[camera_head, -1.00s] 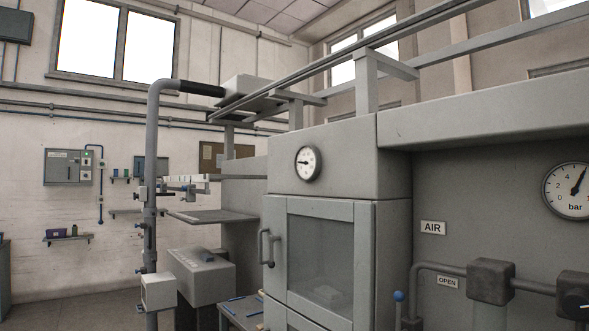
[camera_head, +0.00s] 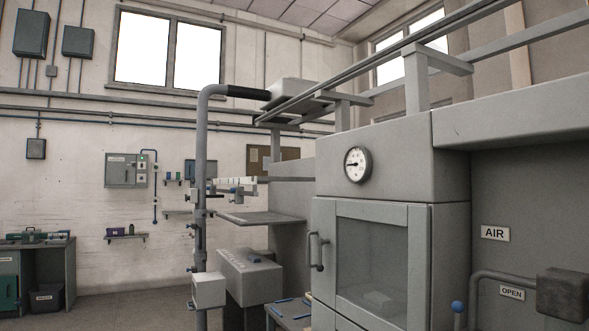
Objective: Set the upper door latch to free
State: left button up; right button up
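A grey cabinet door (camera_head: 421,262) with a window pane stands right of centre in the head view. It looks closed. A grey bar handle (camera_head: 318,251) sits on its left edge. I cannot make out an upper latch as a separate part or tell its setting. Neither of my grippers shows in this view.
A round gauge (camera_head: 357,164) sits above the door. A vertical pipe (camera_head: 201,170) stands left. Open floor (camera_head: 130,306) lies at lower left.

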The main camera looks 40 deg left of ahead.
aim_at(320, 242)
jog(key=z, duration=0.65)
jog(key=i, duration=0.1)
jog(key=u, duration=1.25)
jog(key=k, duration=0.9)
jog(key=u, duration=0.4)
jog(key=i, duration=0.9)
jog(key=z, duration=0.25)
